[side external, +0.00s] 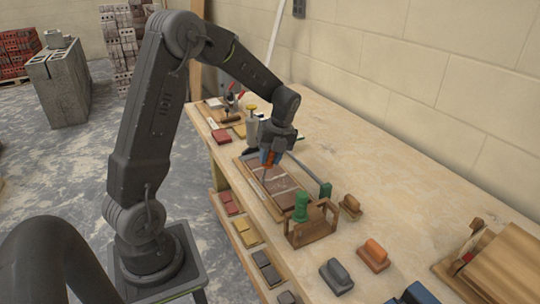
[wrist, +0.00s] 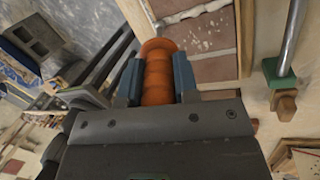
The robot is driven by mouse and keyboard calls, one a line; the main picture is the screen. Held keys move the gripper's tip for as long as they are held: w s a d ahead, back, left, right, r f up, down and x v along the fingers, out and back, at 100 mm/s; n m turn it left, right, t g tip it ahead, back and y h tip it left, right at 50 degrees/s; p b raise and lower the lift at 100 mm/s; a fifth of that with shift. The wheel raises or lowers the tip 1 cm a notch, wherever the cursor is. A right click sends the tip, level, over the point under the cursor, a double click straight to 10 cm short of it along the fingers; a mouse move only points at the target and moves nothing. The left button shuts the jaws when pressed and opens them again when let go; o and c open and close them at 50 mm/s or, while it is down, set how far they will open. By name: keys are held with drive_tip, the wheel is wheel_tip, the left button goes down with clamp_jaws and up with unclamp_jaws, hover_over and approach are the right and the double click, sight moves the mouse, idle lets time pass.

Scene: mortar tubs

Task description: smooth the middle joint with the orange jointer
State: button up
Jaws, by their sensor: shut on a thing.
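My gripper (side external: 272,156) is shut on the orange jointer (side external: 268,160) and holds it over the brick panel (side external: 276,183) on the workbench. In the wrist view the jointer's ribbed orange handle (wrist: 157,72) sits between the two blue-grey fingers of the gripper (wrist: 157,80). The panel shows brown-red bricks with pale joints, in a wooden frame, and also appears in the wrist view (wrist: 208,33). The jointer's working end is not clearly visible. I cannot tell whether it touches a joint, or which one.
A wooden rack (side external: 312,226) with a green-handled tool (side external: 301,206) stands near the panel's front end. A metal bar with green ends (wrist: 290,42) lies along the panel's side. The bench beside the wall is clear.

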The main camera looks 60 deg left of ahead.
drive_tip(key=shift+w, duration=0.2)
drive_tip(key=shift+w, duration=0.55)
drive_tip(key=shift+w, duration=0.1)
drive_tip(key=shift+w+f, duration=0.15)
drive_tip(key=shift+w, duration=0.5)
drive_tip(key=shift+w, duration=0.1)
drive_tip(key=shift+w, duration=0.6)
drive_tip(key=shift+w, duration=0.7)
drive_tip(key=shift+w, duration=0.1)
